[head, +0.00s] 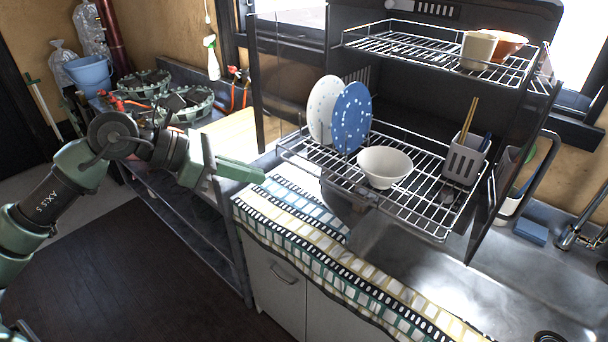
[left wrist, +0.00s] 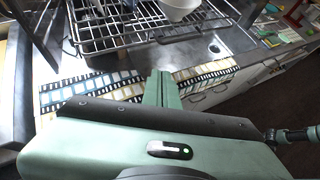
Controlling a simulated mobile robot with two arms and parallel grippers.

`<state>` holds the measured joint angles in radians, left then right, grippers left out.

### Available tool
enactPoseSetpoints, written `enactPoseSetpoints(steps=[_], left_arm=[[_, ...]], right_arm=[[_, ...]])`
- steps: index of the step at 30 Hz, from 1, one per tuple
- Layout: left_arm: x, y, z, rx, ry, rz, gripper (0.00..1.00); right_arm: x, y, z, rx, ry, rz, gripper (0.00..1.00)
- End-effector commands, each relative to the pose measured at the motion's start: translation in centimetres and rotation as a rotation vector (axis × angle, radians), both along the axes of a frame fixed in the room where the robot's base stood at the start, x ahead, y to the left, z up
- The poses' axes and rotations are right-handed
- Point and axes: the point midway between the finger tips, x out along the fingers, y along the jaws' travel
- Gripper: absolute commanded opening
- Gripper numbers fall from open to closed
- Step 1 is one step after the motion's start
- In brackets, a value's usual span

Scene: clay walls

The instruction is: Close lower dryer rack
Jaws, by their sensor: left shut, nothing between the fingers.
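The lower dryer rack (head: 408,213) is a wire shelf standing out from the dark dryer cabinet over the sink counter. It holds a white plate (head: 323,108), a blue dotted plate (head: 351,118), a white bowl (head: 385,167) and a grey cutlery holder (head: 465,160). My left gripper (head: 262,175) is shut and empty, left of the rack and a little apart from its front left corner. In the left wrist view the shut fingers (left wrist: 162,88) point towards the rack (left wrist: 112,38), over the patterned cloth.
The upper rack (head: 400,52) also stands out, with two pots on it. A patterned cloth (head: 300,232) hangs over the counter edge below the lower rack. The cabinet's side panels flank both racks. The floor (head: 120,275) at front left is clear.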

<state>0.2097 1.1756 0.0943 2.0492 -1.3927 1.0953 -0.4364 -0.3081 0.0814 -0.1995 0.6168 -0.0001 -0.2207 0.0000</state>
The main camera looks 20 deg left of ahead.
Motion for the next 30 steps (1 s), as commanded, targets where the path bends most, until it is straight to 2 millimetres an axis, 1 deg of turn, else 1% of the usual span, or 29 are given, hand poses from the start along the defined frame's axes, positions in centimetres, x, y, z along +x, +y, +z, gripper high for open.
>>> enactPoseSetpoints(steps=[1, 4, 11, 13, 16, 21, 30], left_arm=[[0.4, -0.7, 0.1, -0.005, 0.001, -0.002, 0.0], [1.5, -2.0, -0.8, -0.007, 0.0, -0.003, 0.0], [4.1, -5.2, -3.5, -0.01, 0.003, -0.002, 0.0], [4.9, -6.1, -3.5, -0.009, 0.0, -0.001, 0.0], [5.8, -7.1, -3.7, -0.008, 0.0, -0.002, 0.0], [6.6, -8.0, -4.2, -0.005, 0.001, 0.0, 0.0], [6.8, -8.2, -4.4, -0.003, 0.001, 0.001, 0.0]], right_arm=[[-0.3, 0.2, 0.9, 0.002, 0.005, -0.001, 0.36], [-0.3, 0.5, 1.9, 0.005, 0.004, -0.002, 0.36], [0.8, 0.6, 4.1, 0.007, -0.011, -0.001, 0.36], [1.1, 0.6, 5.0, 0.007, -0.015, -0.001, 0.36], [1.2, 0.6, 5.7, 0.007, -0.017, 0.0, 0.36], [1.2, 0.4, 6.2, 0.006, -0.016, -0.001, 0.36], [1.1, 0.0, 6.2, 0.0, -0.015, 0.001, 0.36]])
